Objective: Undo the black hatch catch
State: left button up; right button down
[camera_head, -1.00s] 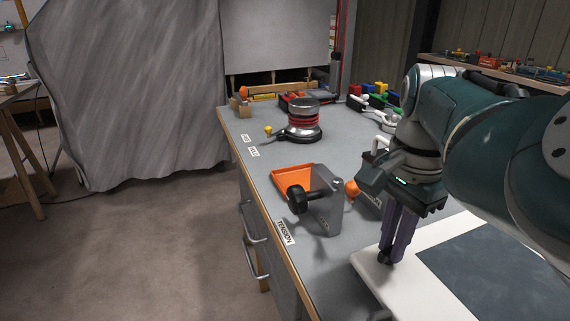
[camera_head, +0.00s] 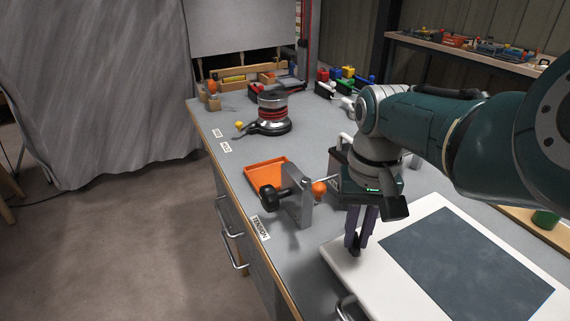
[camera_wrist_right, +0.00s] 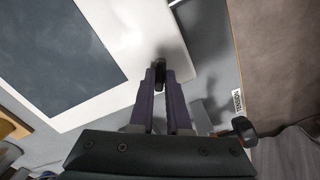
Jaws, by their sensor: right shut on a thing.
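The hatch is a white panel (camera_head: 395,300) with a dark grey window (camera_head: 470,265), lying on the bench at the lower right. In the right wrist view the catch (camera_wrist_right: 160,74) sits between the fingertips, at the edge of the white panel (camera_wrist_right: 140,30). My left gripper is not in view.
Left of the gripper stand a grey bracket with a black knob (camera_head: 272,194), an orange ball (camera_head: 319,188) and an orange tray (camera_head: 266,175). A round device with red bands (camera_head: 272,108) stands farther back. A metal handle (camera_head: 348,308) shows at the bottom. Bare bench lies between tray and round device.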

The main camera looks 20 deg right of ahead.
aim_at(356, 239)
jog(key=n, duration=0.3)
jog(key=shift+n+p, duration=0.4)
jog(key=shift+n, duration=1.1)
jog(key=c, duration=0.9)
grip_release()
jog(key=shift+r, duration=0.1)
notch_tip(356, 239, up, 10)
jog(key=p, duration=0.7)
